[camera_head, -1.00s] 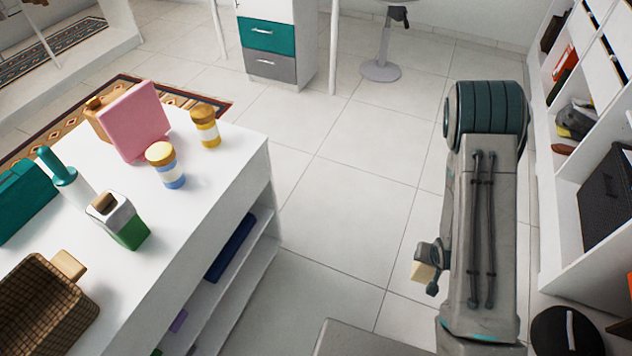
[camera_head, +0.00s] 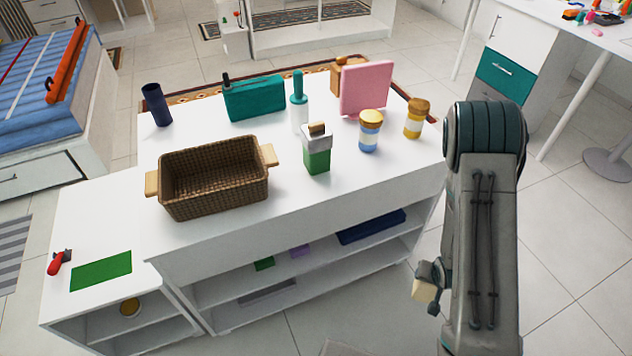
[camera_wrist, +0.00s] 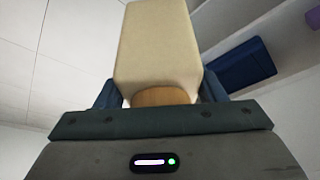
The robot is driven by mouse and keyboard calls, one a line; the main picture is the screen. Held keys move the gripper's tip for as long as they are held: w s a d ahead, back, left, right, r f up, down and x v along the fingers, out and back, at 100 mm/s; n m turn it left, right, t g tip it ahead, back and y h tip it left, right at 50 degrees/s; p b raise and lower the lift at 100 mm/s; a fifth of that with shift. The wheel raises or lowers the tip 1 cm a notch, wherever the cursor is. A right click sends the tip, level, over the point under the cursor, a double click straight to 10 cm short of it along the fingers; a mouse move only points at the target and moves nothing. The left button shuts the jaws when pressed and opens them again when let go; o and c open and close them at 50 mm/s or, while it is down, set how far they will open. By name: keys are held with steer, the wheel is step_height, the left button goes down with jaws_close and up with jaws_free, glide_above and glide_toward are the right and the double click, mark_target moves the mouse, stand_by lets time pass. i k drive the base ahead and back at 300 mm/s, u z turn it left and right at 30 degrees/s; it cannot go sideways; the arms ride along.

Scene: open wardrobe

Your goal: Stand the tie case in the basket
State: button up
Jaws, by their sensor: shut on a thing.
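My gripper (camera_head: 431,272) hangs low beside my arm, at the right of the head view, clear of the table. It is shut on a cream case (camera_head: 423,291), which I take to be the tie case. In the wrist view the cream case (camera_wrist: 158,45) sticks out between the two dark fingers of my gripper (camera_wrist: 160,92), with a wood-coloured end near the palm. The brown woven basket (camera_head: 213,206) with wooden handles stands on the white table top, left of centre. It looks empty.
Shelves below hold a navy box (camera_head: 371,227). Floor is clear around my arm.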

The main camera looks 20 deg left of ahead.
mark_target(215, 178)
steer(key=u, duration=1.4)
